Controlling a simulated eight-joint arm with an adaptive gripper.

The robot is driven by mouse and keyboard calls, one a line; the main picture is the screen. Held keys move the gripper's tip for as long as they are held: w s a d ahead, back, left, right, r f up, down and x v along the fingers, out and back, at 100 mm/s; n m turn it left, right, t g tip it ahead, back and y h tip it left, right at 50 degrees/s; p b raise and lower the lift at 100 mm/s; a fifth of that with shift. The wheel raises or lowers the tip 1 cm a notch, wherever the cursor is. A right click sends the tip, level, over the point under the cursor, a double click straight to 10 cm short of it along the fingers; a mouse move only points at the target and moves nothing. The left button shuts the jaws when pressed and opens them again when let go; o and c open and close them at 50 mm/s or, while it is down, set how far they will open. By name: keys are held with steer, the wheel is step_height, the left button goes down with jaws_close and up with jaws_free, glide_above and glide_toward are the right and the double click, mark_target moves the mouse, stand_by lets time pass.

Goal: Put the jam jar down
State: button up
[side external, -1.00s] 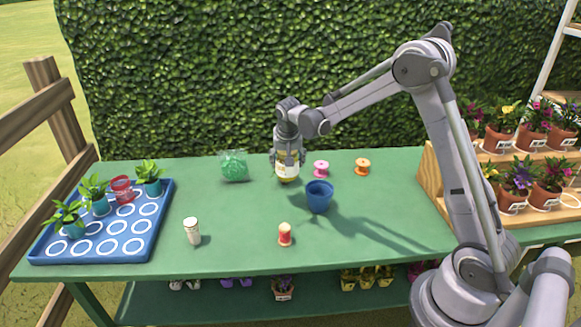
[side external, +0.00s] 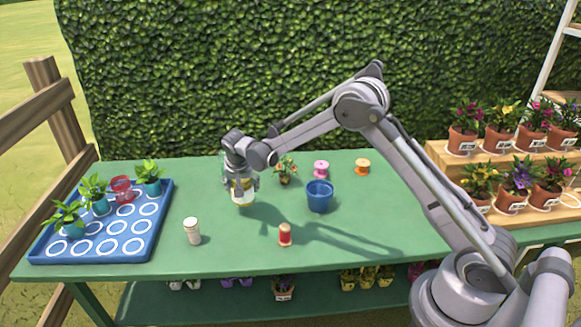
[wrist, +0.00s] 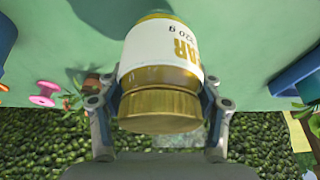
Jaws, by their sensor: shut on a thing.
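The jam jar (side external: 243,192) is upright in my gripper (side external: 242,182), over the back middle of the green table in the side external view. In the wrist view the jar (wrist: 160,75) shows a gold lid and a white label with "AR" and "320 g" readable. The fingers of my gripper (wrist: 160,110) are shut on it from both sides, near the lid. The jar's base is low over the table; I cannot tell whether it touches.
A blue pot (side external: 320,198), red spool (side external: 285,235), white-lidded shaker (side external: 192,231) and small potted plant (side external: 286,170) stand around. A blue tray (side external: 100,255) with plants and a red glass (side external: 121,189) is at left. Pink (side external: 321,169) and orange (side external: 362,165) spools are at the back.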

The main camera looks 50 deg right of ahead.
steer(key=shift+f, duration=2)
steer(key=shift+f, duration=0.1)
steer(key=o, duration=1.6)
steer(key=shift+f, duration=0.1)
